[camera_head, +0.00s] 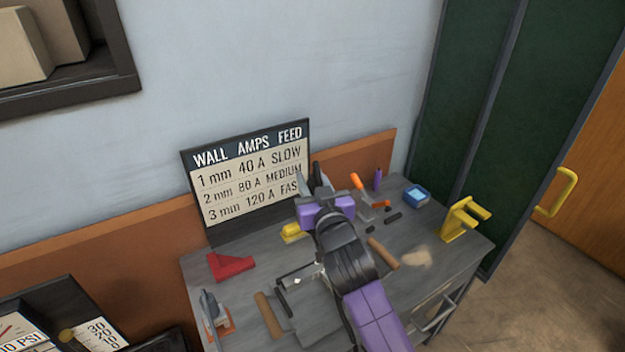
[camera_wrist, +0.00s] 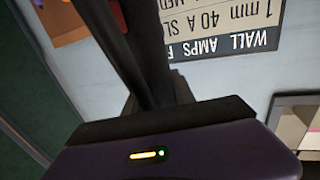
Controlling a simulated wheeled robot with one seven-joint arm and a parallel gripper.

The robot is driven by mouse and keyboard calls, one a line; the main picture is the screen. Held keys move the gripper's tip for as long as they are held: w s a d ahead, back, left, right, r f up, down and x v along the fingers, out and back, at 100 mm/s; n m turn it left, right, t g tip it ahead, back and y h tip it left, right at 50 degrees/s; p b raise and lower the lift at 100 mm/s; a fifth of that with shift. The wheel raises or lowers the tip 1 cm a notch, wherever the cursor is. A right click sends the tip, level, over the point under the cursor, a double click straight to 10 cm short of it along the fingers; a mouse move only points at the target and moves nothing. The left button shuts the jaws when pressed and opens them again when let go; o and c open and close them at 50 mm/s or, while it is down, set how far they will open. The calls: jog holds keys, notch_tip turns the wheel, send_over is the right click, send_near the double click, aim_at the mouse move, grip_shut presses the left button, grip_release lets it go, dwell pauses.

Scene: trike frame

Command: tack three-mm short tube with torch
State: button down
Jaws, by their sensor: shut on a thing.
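My gripper (camera_head: 318,180) is raised in front of the amperage sign, over the back of the bench, with its fingers pointing up and away. It is shut on a dark thing, mostly hidden by the fingers and hand; I cannot tell if this is the torch. The wrist view shows the dark fingers (camera_wrist: 145,60) close up, with the sign upside down behind. Several short dark pieces, one of them a small cylinder (camera_head: 393,217), lie on the bench right of my arm. I cannot tell which is the three-mm short tube.
The sign (camera_head: 250,170) reads 3 mm, 120 A, fast. My arm hides the bench's middle.

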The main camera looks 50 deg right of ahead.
jog(key=shift+f+b, duration=1.85)
jog(key=shift+f, duration=0.6)
jog(key=shift+f+b, duration=0.55)
dwell(0.9)
